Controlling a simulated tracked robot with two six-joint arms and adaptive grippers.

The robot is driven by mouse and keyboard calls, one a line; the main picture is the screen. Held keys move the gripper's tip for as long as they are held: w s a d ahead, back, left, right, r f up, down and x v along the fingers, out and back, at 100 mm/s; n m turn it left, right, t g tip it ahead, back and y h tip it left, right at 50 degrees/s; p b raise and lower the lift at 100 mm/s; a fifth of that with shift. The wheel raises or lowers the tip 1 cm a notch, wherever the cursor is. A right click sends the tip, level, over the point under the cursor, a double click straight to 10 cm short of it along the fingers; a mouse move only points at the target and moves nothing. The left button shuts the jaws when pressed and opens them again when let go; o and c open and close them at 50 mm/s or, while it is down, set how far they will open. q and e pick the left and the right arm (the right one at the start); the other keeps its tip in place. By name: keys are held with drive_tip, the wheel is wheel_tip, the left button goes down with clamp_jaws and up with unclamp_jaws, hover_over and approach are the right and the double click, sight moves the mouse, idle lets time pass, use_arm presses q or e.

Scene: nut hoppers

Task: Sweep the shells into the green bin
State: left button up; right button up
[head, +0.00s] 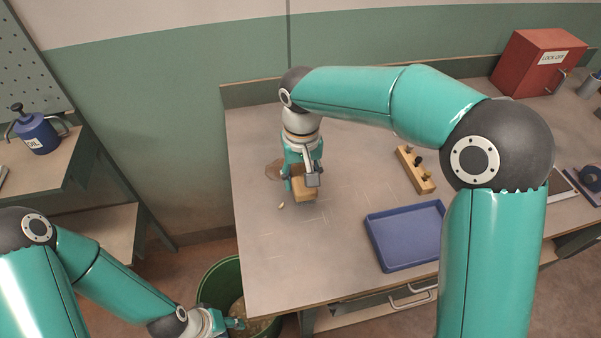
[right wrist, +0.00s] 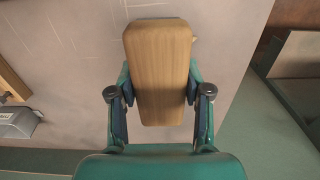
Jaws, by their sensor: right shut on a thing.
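My right gripper (head: 300,182) is shut on a wooden block (head: 307,195), perhaps the back of a brush, low over the left part of the workbench. The block (right wrist: 158,70) also shows between the fingers of my right gripper (right wrist: 159,98) in the right wrist view; its underside is hidden. A small pale shell (head: 281,206) lies on the bench just left of the block. The green bin (head: 205,291) stands on the floor beside the bench's left edge, with pale bits inside. My left gripper (head: 234,323) is at the bin; its fingers are too small to read.
The workbench (head: 265,235) has a brown stain behind my right gripper. A blue tray (head: 376,243) and a wooden peg rack (head: 410,172) stand to the right. A red box (head: 528,62) is at the back right. The bench's front left is clear.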

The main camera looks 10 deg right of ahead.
sight(240, 218)
wheel_tip(240, 218, down, 4)
drive_tip(key=shift+w+r+b, duration=0.1)
drive_tip(key=shift+r+b, duration=0.15)
drive_tip(key=shift+b, duration=0.9)
drive_tip(key=shift+f+b, duration=0.85)
drive_tip(key=shift+f, duration=0.4)
drive_tip(key=shift+f+b, duration=0.3)
drive_tip(key=shift+f, duration=0.1)
drive_tip(key=shift+a, duration=0.15)
drive_tip(key=shift+s+a+p, duration=0.2)
drive_tip(key=shift+a+p, duration=0.45)
drive_tip(key=shift+a, duration=2.95)
drive_tip(key=shift+s+a+p, duration=0.15)
drive_tip(key=shift+a+p, duration=0.9)
drive_tip(key=shift+a, duration=2.6)
drive_tip(key=shift+r, duration=0.15)
